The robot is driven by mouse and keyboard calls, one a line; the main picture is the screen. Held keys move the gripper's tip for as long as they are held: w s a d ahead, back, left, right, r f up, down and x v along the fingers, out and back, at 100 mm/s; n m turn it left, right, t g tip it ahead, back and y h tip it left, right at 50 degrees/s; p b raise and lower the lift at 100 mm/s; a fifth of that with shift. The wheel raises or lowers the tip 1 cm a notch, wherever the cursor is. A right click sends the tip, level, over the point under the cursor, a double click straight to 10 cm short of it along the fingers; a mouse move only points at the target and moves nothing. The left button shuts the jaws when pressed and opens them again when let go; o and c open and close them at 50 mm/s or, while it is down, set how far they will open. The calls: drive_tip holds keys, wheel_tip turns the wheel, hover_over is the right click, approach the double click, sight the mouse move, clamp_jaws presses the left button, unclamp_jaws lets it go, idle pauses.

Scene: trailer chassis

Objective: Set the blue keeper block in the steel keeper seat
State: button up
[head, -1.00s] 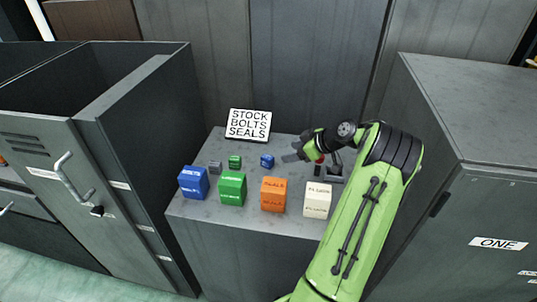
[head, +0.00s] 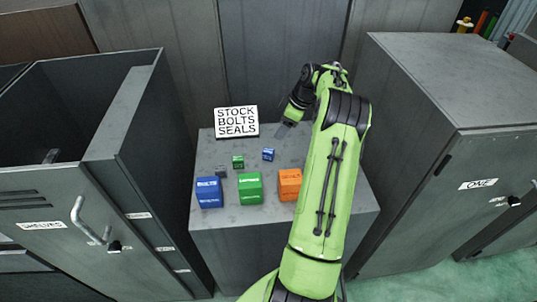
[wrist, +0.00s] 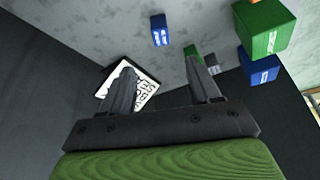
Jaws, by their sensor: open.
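The small blue block (head: 268,154) rests on the grey stock cabinet top, right of a small green block. It also shows in the wrist view (wrist: 159,30), beyond my fingertips and apart from them. My gripper (head: 284,129) is above the back of the cabinet top, behind the small blue block. In the wrist view my gripper (wrist: 161,68) has its two fingers apart with nothing between them. I cannot make out a steel keeper seat in any view. Part of the cabinet top is hidden behind my arm.
Large blue (head: 209,192), green (head: 250,188) and orange (head: 289,184) blocks stand along the front edge. A small green block (head: 238,161) and small grey block (head: 221,171) sit behind. A "STOCK BOLTS SEALS" sign (head: 237,121) stands at the back. Taller cabinets flank both sides.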

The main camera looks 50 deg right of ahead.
sight(267, 150)
drive_tip(key=b+x, duration=0.2)
drive_tip(key=x, duration=1)
drive_tip(key=shift+w+a+f, duration=0.15)
drive_tip(key=shift+f, duration=0.1)
drive_tip(key=shift+r, duration=0.1)
drive_tip(key=shift+c, duration=0.4)
clamp_jaws()
wheel_tip(267, 150, up, 10)
drive_tip(key=p, duration=0.2)
